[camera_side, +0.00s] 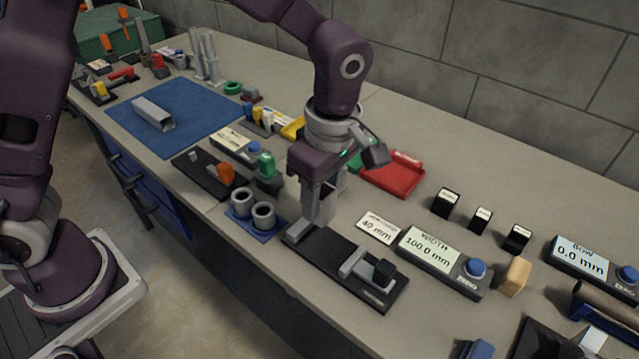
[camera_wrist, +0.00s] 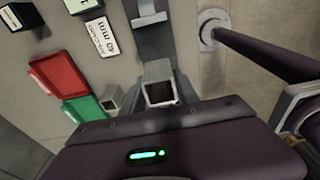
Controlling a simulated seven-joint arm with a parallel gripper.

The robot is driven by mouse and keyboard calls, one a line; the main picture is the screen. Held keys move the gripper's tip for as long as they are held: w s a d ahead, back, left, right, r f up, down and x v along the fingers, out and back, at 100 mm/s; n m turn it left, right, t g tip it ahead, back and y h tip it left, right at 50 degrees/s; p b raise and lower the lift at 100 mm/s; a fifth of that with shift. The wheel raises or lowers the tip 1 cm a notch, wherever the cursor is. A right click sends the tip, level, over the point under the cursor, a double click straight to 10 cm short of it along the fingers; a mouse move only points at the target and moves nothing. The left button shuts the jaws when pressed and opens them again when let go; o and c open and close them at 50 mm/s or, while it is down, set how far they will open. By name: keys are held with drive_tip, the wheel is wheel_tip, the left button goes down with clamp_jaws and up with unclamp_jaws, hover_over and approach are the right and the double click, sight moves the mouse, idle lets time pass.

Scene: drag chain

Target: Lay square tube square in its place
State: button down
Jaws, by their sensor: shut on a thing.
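My gripper (camera_side: 316,212) is upright at the left end of a black measuring fixture (camera_side: 345,268). It is shut on a grey piece whose square end, with a dark opening, shows in the wrist view (camera_wrist: 158,72); it looks like a square tube. My fingers hide most of it, and whether it touches the fixture cannot be told. The fixture has grey blocks and a dark block at its right end. Another grey square tube (camera_side: 153,113) lies on the blue mat (camera_side: 205,105), far from my gripper, one open end facing the camera.
Beside the fixture stand a display (camera_side: 440,255) reading 100.0 mm with a blue button and a 40 mm card (camera_side: 378,228). A red tray (camera_side: 393,175) is behind my gripper. Two grey rings (camera_side: 263,213) on a blue plate are close on the left.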

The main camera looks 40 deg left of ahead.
drive_tip(key=shift+f, duration=2.6)
drive_tip(key=shift+f, duration=1.4)
drive_tip(key=c, duration=0.8)
unclamp_jaws()
drive_tip(key=shift+c, duration=0.2)
wheel_tip(320, 180, up, 7)
drive_tip(key=shift+d, duration=0.35)
